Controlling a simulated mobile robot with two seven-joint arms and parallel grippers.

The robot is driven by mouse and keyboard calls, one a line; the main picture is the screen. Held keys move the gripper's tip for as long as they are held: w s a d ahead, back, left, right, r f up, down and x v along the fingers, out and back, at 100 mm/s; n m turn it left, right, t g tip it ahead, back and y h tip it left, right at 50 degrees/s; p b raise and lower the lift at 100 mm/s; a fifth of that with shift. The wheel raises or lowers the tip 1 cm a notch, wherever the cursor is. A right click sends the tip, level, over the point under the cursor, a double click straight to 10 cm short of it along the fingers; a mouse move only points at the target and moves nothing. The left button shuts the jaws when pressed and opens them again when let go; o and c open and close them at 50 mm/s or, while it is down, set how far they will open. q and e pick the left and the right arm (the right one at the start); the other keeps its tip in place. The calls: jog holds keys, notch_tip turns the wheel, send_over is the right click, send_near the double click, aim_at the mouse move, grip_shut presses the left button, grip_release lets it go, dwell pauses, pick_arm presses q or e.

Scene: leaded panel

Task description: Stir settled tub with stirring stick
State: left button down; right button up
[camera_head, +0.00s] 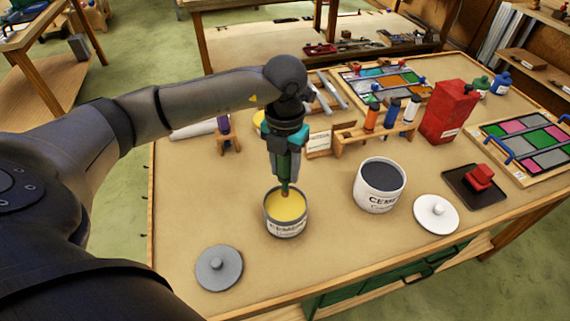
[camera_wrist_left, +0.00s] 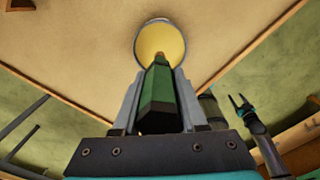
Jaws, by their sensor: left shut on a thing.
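My left gripper (camera_head: 286,172) is shut on the green handle of the stirring stick (camera_wrist_left: 160,100) and points down over a tub of yellow contents (camera_head: 286,208). The stick's brown lower end reaches into the tub's mouth; how deep it goes is hidden. The same tub (camera_wrist_left: 160,42) shows beyond the stick in the left wrist view. A second, white tub (camera_head: 378,192) with dark grey contents stands open to its right. My right gripper (camera_wrist_left: 240,101) shows at the right of the left wrist view with its fingers apart, away from the tub.
A grey lid (camera_head: 219,268) lies front left and a white lid (camera_head: 436,214) lies right of the white tub. A wooden rack with bottles (camera_head: 380,127), a red container (camera_head: 449,112), a black tray (camera_head: 460,194) and glass panels (camera_head: 530,143) stand behind and right. The front middle is clear.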

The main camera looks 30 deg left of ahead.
aim_at(285, 191)
pick_arm(q)
jog(key=shift+f+b, duration=2.2)
jog(key=shift+f, duration=0.8)
jog(key=shift+s+d, duration=0.1)
